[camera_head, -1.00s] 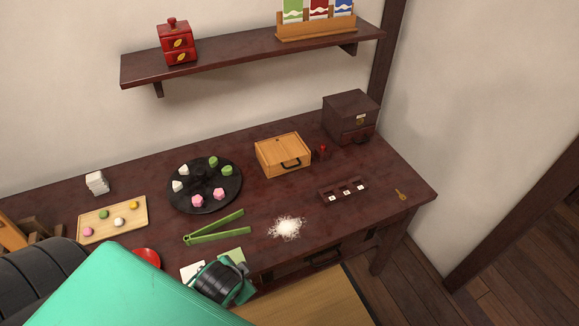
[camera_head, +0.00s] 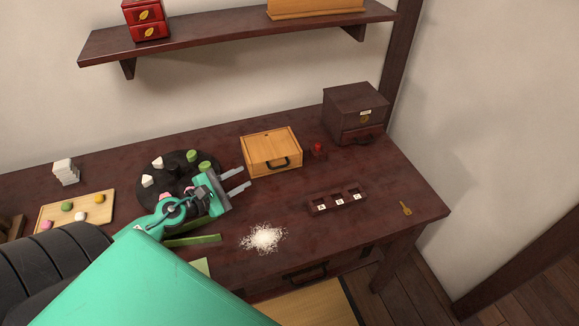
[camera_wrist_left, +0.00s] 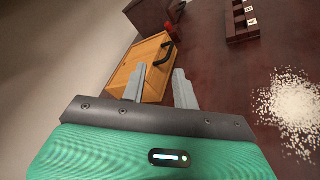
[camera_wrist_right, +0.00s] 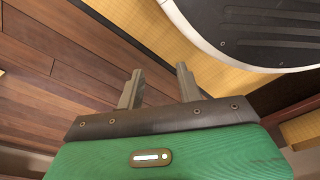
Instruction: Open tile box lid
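The tile box is probably the light wooden box (camera_head: 268,145) with a black handle on its front, at the back middle of the table. Its flat lid is on and looks closed. My left gripper (camera_head: 238,182) is open and empty in front and to the left of this box, apart from it in the head view. In the left wrist view the box (camera_wrist_left: 140,65) lies ahead of the open fingers (camera_wrist_left: 163,85). My right gripper (camera_wrist_right: 157,82) is open and empty over floor and matting, away from the table; it is outside the head view.
A black round plate with sweets (camera_head: 165,190) stands under my left forearm. White powder (camera_head: 263,237), a dark tile rack (camera_head: 338,200), a brass key (camera_head: 405,208), a small red object (camera_head: 318,150) and a dark drawer box (camera_head: 355,108) are on the table. A shelf (camera_head: 235,36) hangs above.

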